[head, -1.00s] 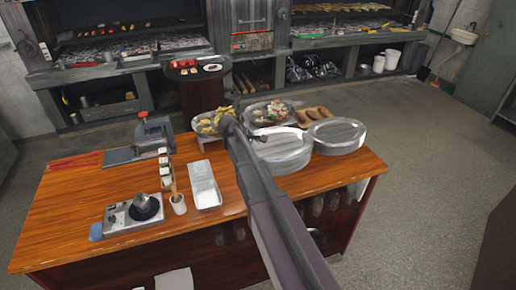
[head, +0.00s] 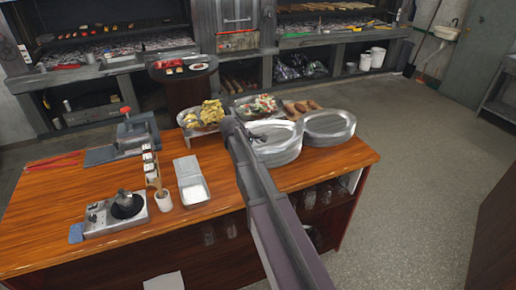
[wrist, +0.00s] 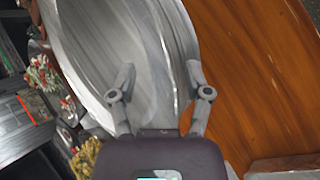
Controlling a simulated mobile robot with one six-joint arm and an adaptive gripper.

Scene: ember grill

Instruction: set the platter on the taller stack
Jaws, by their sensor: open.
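Two stacks of oval silver platters stand side by side at the counter's right end. The left stack (head: 277,151) looks a little thicker; the right stack (head: 329,129) stands just beyond it. My gripper (head: 233,127) is at the left edge of the left stack in the head view, partly covering it. In the wrist view my gripper (wrist: 160,68) is open and empty. A large platter (wrist: 100,35) fills the upper left there, its rim running between the fingers. The left finger overlaps the platter; the right finger is near its outer edge. I cannot tell whether either touches it.
Food dishes, yellow (head: 203,114) and mixed (head: 262,107), sit behind the stacks beside a board of browned food (head: 297,107). A white-filled tray (head: 192,184), a small cup (head: 163,199) and a scale (head: 115,213) are on the left. The counter's front right (head: 325,166) is bare.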

